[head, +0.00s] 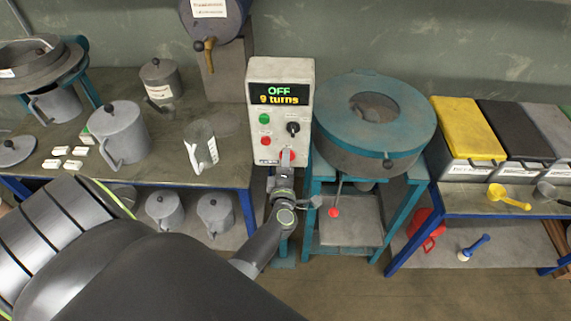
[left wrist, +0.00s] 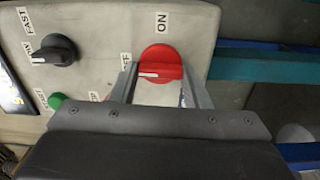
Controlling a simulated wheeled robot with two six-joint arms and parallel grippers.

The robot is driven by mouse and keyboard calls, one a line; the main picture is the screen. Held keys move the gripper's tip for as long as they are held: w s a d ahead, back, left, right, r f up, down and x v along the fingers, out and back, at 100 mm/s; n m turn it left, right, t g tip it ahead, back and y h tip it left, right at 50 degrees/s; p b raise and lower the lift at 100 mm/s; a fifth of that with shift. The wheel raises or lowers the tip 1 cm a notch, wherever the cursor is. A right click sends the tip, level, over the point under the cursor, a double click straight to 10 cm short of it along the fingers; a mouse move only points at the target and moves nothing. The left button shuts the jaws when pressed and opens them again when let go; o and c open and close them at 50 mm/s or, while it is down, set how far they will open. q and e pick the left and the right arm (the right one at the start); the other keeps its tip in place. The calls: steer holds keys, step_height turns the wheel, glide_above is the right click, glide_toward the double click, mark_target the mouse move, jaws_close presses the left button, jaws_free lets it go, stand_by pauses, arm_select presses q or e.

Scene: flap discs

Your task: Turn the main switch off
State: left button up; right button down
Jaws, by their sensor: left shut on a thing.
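The main switch is a red rotary knob (left wrist: 161,60) low on the grey control box (head: 258,92). In the left wrist view it sits between "ON" and "OFF" labels, its white line pointing left toward "OFF". In the head view the knob is mostly covered by my left gripper (head: 286,163). The left gripper's two fingers stand on either side of the knob in the left wrist view (left wrist: 160,88), shut on it. The box's display (head: 280,94) reads "OFF" and "9 turns". My right gripper is not in view.
The box also has a green button (head: 264,118), a red button (head: 265,141) and a black speed knob (head: 293,128). A round teal-topped machine (head: 400,110) stands close on the right. A bench with a jug (head: 122,130) and a glass beaker (head: 199,142) is on the left.

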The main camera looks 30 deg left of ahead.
arm_select(q)
steer(key=shift+r+n, duration=0.1)
steer(key=shift+n, duration=0.4)
steer(key=o, duration=1)
steer(key=shift+c, duration=0.2)
